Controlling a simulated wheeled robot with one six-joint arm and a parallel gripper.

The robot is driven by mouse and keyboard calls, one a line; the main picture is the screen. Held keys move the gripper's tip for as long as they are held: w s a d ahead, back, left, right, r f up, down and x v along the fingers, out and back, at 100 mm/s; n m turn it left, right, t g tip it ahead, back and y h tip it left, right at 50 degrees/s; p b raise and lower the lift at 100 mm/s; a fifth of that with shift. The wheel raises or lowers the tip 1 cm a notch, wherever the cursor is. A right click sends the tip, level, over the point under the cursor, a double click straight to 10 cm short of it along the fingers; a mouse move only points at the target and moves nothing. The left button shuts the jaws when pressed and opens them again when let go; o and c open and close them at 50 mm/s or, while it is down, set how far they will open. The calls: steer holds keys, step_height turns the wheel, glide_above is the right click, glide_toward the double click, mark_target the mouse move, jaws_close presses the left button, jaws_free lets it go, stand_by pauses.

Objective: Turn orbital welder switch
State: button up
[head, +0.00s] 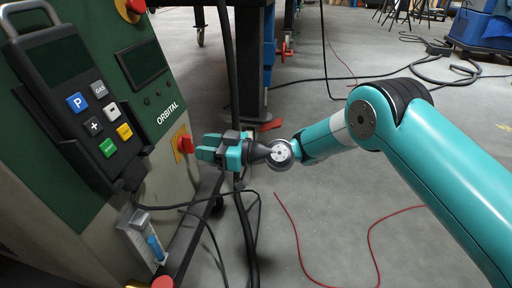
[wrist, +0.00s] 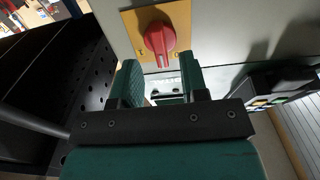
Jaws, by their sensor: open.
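The orbital welder (head: 140,100) is a green and grey cabinet marked ORBITAL at the left of the head view. Its switch is a red knob (head: 185,144) on a yellow plate low on the front panel. In the wrist view the red knob (wrist: 159,38) sits on its yellow plate (wrist: 132,22), just beyond the fingertips. My gripper (head: 208,148) points left at the switch in the head view. In the wrist view my gripper (wrist: 158,80) has its two teal fingers apart, with nothing held between them. The knob appears ahead of the fingers; I cannot tell if they touch.
A pendant (head: 75,95) with coloured buttons hangs on the welder, left of the switch. A red emergency button (head: 131,8) is on top. Black cables (head: 245,215) hang below my gripper. A red wire (head: 300,250) lies on the floor. A dark perforated rack (wrist: 50,85) stands left in the wrist view.

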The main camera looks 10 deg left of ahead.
steer(key=s+d+b, duration=0.1)
steer(key=d+b, duration=0.7)
steer(key=d, duration=0.6)
steer(key=s+d+r+m+g+h+p, duration=0.1)
steer(key=s+d+r+h+p, duration=0.2)
steer(key=s+r+p, duration=0.45)
steer(key=s+d+r+m+h+p, duration=0.25)
steer(key=r+p, duration=0.25)
steer(key=r, duration=0.5)
steer(key=s+d+r+m+g+h+p, duration=0.1)
steer(key=s+d+r+h+p, duration=0.25)
steer(key=s+r+p, duration=0.35)
steer(key=s+d+r+m+h+p, duration=0.5)
steer(key=s+d+r+m+p, duration=0.1)
steer(key=s+d+r+p, duration=0.35)
step_height(320, 180, up, 37)
steer(key=p, duration=3.5)
steer(key=shift+w+d+f+t, duration=0.2)
steer(key=shift+d+t, duration=0.1)
steer(key=shift+t, duration=0.1)
